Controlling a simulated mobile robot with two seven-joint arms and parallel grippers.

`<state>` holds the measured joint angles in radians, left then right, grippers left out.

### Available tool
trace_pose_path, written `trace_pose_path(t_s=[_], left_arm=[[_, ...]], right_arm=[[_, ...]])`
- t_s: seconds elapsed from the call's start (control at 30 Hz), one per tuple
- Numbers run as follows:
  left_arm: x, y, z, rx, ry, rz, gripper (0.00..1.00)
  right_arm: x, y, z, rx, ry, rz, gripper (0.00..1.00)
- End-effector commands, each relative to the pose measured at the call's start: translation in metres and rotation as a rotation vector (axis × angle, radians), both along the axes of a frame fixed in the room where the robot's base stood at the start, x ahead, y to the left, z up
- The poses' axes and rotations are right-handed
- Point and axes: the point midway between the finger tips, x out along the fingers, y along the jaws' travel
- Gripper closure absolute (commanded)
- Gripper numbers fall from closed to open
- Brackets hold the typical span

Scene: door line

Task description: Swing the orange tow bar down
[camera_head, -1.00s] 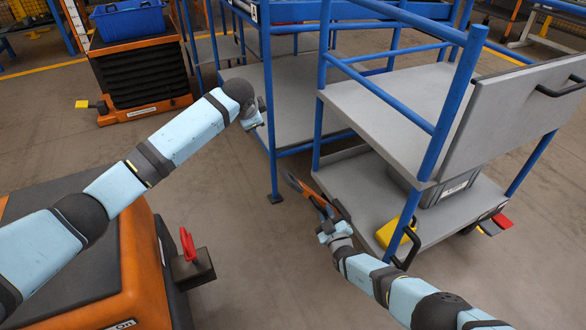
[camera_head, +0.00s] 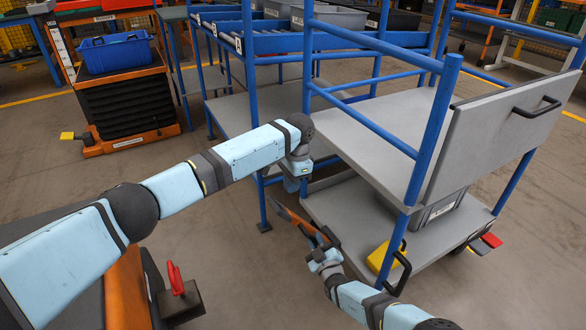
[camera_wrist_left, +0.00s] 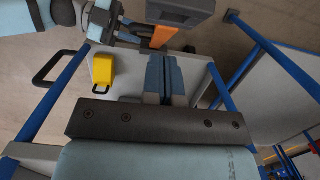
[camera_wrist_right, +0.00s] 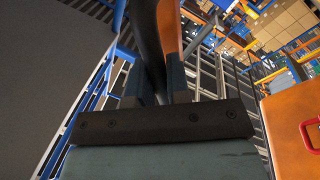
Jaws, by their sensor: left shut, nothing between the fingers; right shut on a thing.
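The orange tow bar (camera_head: 291,218), with dark parts, sticks out at a slant beside the near left corner of the grey and blue cart's lower deck (camera_head: 345,215). My right gripper (camera_head: 318,246) is shut on it. In the right wrist view the bar's orange side (camera_wrist_right: 170,30) and a black part rise from between the fingers (camera_wrist_right: 160,85). My left gripper (camera_head: 293,182) is shut and empty, a little above the bar in the picture. In the left wrist view its fingers (camera_wrist_left: 165,68) are together, with a piece of orange (camera_wrist_left: 161,37) beyond them. The bar's hinge is hidden.
A yellow block (camera_head: 381,257) and a grey bin (camera_head: 440,212) sit on the lower deck. A blue-framed rack (camera_head: 235,88) stands behind. An orange vehicle with a red handle (camera_head: 176,280) is at lower left. Floor between it and the cart is clear.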

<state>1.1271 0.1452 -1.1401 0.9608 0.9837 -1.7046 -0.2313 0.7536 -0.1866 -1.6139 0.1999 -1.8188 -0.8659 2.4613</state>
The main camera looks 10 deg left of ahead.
Motion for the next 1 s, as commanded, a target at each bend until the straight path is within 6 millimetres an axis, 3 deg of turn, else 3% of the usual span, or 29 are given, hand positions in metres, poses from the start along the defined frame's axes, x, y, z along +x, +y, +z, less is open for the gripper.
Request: trace_pose_path(t_s=[0.07, 0.3, 0.8, 1.0], left_arm=[[-0.002, 0.002, -0.017, 0.002, 0.002, 0.001, 1.00], [-0.017, 0.024, -0.033, 0.001, -0.001, 0.001, 1.00], [-0.021, 0.029, -0.037, -0.003, -0.002, 0.000, 1.00], [-0.031, 0.042, -0.048, -0.041, -0.026, 0.000, 1.00]], right_arm=[[0.001, -0.004, -0.001, -0.002, 0.001, -0.004, 1.00], [0.001, -0.004, -0.001, -0.003, 0.002, -0.005, 1.00], [0.001, -0.004, -0.002, -0.002, 0.001, -0.006, 1.00], [0.001, -0.004, -0.001, -0.001, 0.001, -0.006, 1.00]])
